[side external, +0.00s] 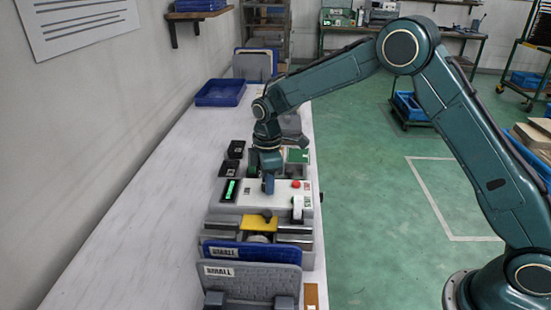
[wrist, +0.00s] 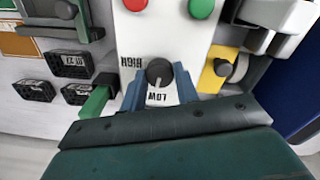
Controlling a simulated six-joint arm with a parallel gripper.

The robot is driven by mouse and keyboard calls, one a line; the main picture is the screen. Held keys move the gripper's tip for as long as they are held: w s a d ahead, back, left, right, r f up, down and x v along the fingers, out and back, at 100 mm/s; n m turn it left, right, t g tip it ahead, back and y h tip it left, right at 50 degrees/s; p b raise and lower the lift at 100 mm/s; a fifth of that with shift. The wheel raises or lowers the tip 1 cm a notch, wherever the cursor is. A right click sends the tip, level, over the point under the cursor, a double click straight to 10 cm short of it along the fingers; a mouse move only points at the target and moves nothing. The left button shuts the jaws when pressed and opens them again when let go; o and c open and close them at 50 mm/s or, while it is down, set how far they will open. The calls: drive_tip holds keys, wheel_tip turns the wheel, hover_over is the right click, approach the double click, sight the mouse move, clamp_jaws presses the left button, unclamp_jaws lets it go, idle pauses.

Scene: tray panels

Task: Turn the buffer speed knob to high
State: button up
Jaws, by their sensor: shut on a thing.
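The buffer speed knob (wrist: 159,71) is a dark round knob on a white panel (wrist: 170,28), with the label HIGH (wrist: 131,63) to its left and LOW (wrist: 157,97) below it in the wrist view. A small pale mark at the knob's lower edge seems to point toward LOW. My gripper (wrist: 160,80) has its blue fingers on either side of the knob and is shut on it. In the side view my gripper (side external: 268,185) reaches down onto the white panel (side external: 258,199), and the knob is hidden there.
A red button (wrist: 135,4) and a green button (wrist: 201,8) sit on the panel. A yellow part with a dark knob (wrist: 222,68) is at right. A green block (wrist: 97,102) and several black labelled blocks (wrist: 76,64) lie left. A blue tray (side external: 220,93) stands farther back.

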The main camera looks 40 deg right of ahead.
drive_tip(key=m, duration=1.2)
drive_tip(key=shift+m+g, duration=0.3)
drive_tip(key=shift+m, duration=1.9)
drive_tip(key=o, duration=1)
drive_tip(key=shift+c, duration=0.2)
drive_tip(key=shift+r, duration=0.15)
